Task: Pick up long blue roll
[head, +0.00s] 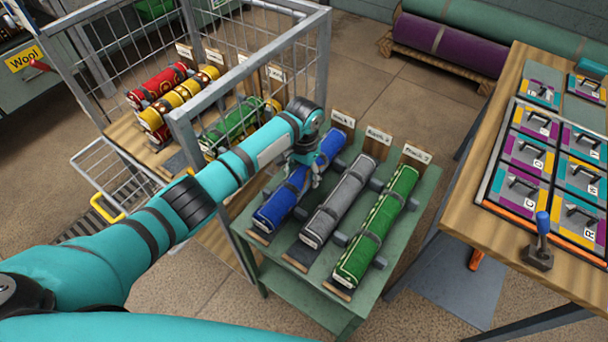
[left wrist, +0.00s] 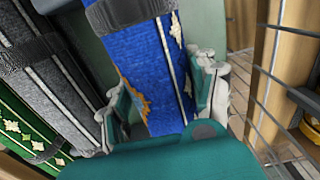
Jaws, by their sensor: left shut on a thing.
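The long blue roll (head: 276,209) lies in the left slot of the green stand (head: 310,279) in the head view, with a grey band around it. My left gripper (head: 306,176) reaches down over its upper middle, and the arm hides part of the roll. In the left wrist view the blue roll (left wrist: 150,65) passes between the fingers of my left gripper (left wrist: 162,100), one on each side. The gripper is shut on the roll. I cannot tell any gap between roll and stand. My right gripper is not in view.
A grey roll (head: 337,208) and a green roll (head: 376,226) lie beside it, close on the right. A wire cage cart (head: 187,127) with red, yellow and green rolls stands to the left. A wooden table (head: 455,236) with panels and a blue-knobbed lever (head: 541,237) is at right.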

